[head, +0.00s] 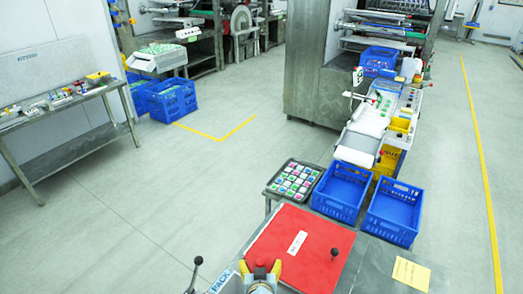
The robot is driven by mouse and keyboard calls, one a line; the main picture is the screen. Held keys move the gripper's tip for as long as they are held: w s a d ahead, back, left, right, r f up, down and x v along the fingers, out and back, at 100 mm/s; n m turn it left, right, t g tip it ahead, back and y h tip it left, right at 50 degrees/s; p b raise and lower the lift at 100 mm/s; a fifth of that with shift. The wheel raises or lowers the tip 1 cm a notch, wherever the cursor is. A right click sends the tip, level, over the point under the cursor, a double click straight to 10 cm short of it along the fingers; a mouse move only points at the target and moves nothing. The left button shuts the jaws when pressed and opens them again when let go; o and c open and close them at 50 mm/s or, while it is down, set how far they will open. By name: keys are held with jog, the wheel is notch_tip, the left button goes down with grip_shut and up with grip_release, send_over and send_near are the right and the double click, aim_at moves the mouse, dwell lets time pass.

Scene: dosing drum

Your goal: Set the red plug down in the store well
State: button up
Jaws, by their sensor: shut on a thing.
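My gripper (260,268) shows at the bottom edge of the head view, in front of the near edge of a flat red panel. Its yellow fingertips are shut on a small red piece that looks like the red plug (260,272). The plug is hard to set apart from the red panel behind it, and its lower part is hidden. I cannot make out the store well in this view. I cannot tell how high the plug is above the surface.
The red panel (278,252) has a white label and a dark knob (334,252). A black-balled lever (197,262) and a PACK sign (222,281) stand at its left. Behind are a tray of coloured packs (267,190) and blue crates (318,203). A yellow note (411,273) lies right.

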jog(key=w+r+p+v, duration=0.1)
jog(key=r+p+v, duration=0.1)
jog(key=p+v, duration=1)
jog(key=shift+s+d+r, duration=0.25)
jog(key=shift+s+r, duration=0.25)
jog(key=shift+s, duration=0.05)
dwell(0.3)
